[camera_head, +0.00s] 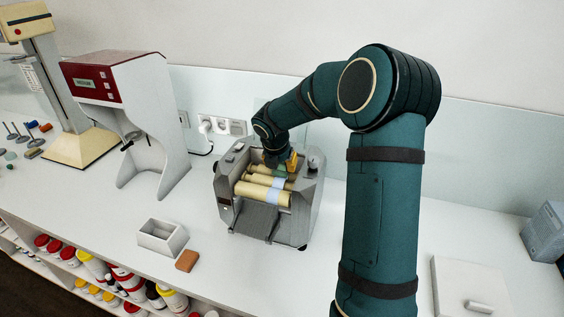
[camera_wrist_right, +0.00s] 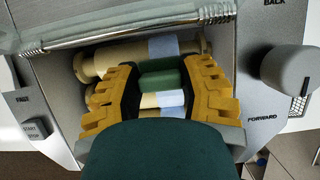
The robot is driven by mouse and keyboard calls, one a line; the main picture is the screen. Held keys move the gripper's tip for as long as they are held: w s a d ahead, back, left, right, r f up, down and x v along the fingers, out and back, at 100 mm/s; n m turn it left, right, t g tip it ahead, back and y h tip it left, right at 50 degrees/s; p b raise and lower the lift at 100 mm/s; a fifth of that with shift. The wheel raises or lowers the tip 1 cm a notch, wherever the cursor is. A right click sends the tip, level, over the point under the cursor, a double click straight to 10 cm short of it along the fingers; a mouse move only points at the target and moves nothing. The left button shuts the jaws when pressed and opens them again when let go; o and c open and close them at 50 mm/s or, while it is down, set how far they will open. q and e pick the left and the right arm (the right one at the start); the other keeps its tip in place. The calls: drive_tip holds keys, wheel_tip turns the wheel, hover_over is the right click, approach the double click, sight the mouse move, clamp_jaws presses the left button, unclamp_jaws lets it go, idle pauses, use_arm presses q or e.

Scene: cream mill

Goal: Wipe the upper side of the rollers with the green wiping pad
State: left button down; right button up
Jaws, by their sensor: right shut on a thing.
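The grey mill (camera_head: 226,207) stands on the white bench, with cream rollers (camera_head: 263,192) lying side by side inside its open top. Pale blue bands cross the rollers toward their right side. My right gripper (camera_head: 284,163) reaches down over the rear of the mill, near the right end of the rollers. In the right wrist view, my right gripper (camera_wrist_right: 165,76) has its yellow fingers on either side of the green wiping pad (camera_wrist_right: 162,80) and is shut on it. The pad is over the rollers (camera_wrist_right: 122,59); whether it touches them is unclear. My left gripper is out of view.
A grey open box (camera_head: 162,238) and an orange-brown block (camera_head: 187,261) lie in front-left of the mill. A red-and-white machine (camera_head: 152,125) stands left. Bench right of my arm is partly clear.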

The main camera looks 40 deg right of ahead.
sight(274, 188)
drive_tip(key=shift+s+a, duration=0.25)
drive_tip(key=shift+a, duration=0.2)
drive_tip(key=shift+w+d+p, duration=0.3)
drive_tip(key=shift+w+d, duration=0.05)
drive_tip(key=shift+d, duration=0.25)
drive_tip(key=shift+w+d+p, duration=0.25)
drive_tip(key=shift+w+d, duration=0.05)
drive_tip(key=shift+d, duration=0.25)
drive_tip(key=shift+s+a+b, duration=0.25)
drive_tip(key=shift+s+a, duration=0.05)
drive_tip(key=shift+a, duration=0.3)
drive_tip(key=shift+s+a+b, duration=0.25)
drive_tip(key=shift+s+a, duration=0.05)
drive_tip(key=shift+a, duration=0.3)
drive_tip(key=shift+s+a+f+b, duration=0.1)
drive_tip(key=shift+s+a+b, duration=0.15)
drive_tip(key=shift+s+a, duration=0.55)
drive_tip(key=shift+s+a+r+b, duration=0.1)
drive_tip(key=shift+s+a+b, duration=0.15)
drive_tip(key=shift+a, duration=1)
drive_tip(key=shift+s+a+f+b, duration=0.1)
drive_tip(key=shift+s+a+b, duration=0.1)
drive_tip(key=shift+s+a, duration=0.65)
drive_tip(key=shift+w+a, duration=0.15)
drive_tip(key=shift+w, duration=0.15)
wheel_tip(274, 188, up, 3)
drive_tip(key=shift+f+p, duration=0.1)
drive_tip(key=shift+p, duration=1.15)
wheel_tip(274, 188, up, 5)
drive_tip(key=shift+r, duration=0.15)
